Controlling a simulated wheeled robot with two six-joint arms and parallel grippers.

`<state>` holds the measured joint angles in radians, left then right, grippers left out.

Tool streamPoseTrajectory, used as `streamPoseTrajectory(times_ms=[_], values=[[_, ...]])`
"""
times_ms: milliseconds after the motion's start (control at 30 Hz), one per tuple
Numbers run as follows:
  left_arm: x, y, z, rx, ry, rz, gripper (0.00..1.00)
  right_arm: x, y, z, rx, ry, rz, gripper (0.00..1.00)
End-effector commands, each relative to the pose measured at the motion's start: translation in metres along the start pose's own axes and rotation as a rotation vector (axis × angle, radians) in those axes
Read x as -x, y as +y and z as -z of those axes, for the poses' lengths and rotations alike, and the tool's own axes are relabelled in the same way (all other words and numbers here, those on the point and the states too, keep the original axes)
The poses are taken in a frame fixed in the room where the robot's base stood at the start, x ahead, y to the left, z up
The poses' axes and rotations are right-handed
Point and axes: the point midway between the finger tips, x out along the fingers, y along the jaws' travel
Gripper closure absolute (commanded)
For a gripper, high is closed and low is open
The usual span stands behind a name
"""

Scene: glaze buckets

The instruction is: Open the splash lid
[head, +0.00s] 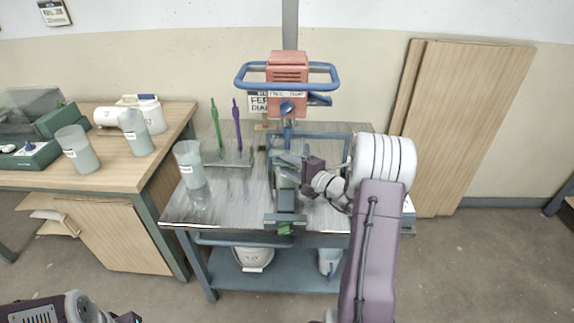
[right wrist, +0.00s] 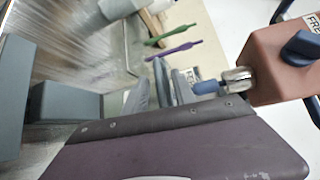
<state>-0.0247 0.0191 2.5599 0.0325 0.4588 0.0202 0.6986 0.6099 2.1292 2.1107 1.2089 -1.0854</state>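The red mixer head (head: 288,75) with blue handlebars stands at the back of the metal table, its blue shaft pointing down. It also shows at the right of the right wrist view (right wrist: 275,65). Below it are grey-green upright parts (head: 285,200), partly hidden by my right arm. I cannot pick out the splash lid for certain among them. My right gripper (head: 292,163) is just under the mixer head, beside the shaft. Grey finger-shaped parts (right wrist: 165,85) show close together in the right wrist view; their gap and any hold are unclear. My left gripper's fingers are out of view.
A pale bucket (head: 188,163) and a rack with green (head: 215,122) and purple (head: 237,122) stirrers stand on the metal table's left side. The wooden bench (head: 110,178) at left holds several containers. Boards (head: 465,125) lean on the wall at right.

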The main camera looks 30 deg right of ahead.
Motion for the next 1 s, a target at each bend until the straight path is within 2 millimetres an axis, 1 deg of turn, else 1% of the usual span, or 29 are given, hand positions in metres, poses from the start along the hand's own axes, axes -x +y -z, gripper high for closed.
streamPoseTrajectory(times_ms=[100,267,300,400,1000], values=[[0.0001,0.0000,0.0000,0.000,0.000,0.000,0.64,-0.0043,0.0000,0.0000,-0.001,0.001,0.000,0.68],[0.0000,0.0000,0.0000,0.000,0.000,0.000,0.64,-0.0042,0.0001,0.0001,-0.001,0.001,0.000,0.68],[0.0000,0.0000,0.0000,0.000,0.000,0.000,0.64,-0.0042,0.0001,0.0001,-0.001,0.001,0.000,0.74],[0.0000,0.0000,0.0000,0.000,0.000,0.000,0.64,-0.0040,0.0002,0.0001,-0.001,0.001,0.000,1.00],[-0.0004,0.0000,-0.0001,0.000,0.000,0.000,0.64,-0.0036,0.0048,-0.0009,-0.006,-0.001,-0.011,1.00]])
